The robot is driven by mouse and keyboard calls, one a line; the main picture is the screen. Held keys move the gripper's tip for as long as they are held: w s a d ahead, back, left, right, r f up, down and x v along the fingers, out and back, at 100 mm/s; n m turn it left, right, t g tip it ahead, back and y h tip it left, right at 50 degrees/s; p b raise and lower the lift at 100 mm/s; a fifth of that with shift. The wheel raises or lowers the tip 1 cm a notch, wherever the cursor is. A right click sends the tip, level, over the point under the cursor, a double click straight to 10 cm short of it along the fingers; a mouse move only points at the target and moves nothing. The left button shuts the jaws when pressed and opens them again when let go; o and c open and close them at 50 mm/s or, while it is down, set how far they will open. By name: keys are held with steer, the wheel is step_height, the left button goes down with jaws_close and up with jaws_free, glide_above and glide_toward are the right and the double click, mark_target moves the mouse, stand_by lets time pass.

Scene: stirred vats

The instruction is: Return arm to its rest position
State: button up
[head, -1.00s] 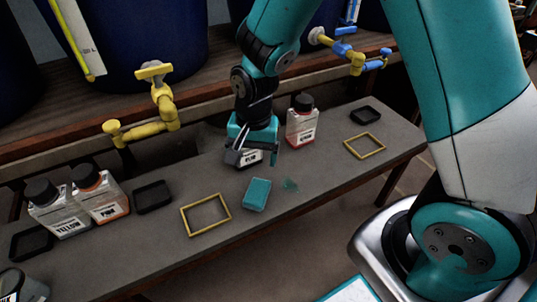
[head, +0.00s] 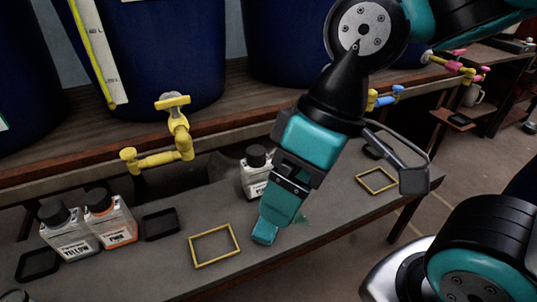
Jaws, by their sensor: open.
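My teal and black arm reaches in from the upper right of the head view. My gripper (head: 283,206) hangs in front of the grey bench, pointing down. It is open, and I see nothing held in it.
Yellow frames (head: 214,262) (head: 377,180) and black trays (head: 161,223) lie there. A yellow tap (head: 178,130) juts out behind.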

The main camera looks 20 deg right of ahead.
step_height(320, 180, up, 24)
steer(key=p, duration=2.3)
steer(key=shift+p, duration=0.35)
steer(key=shift+r, duration=0.1)
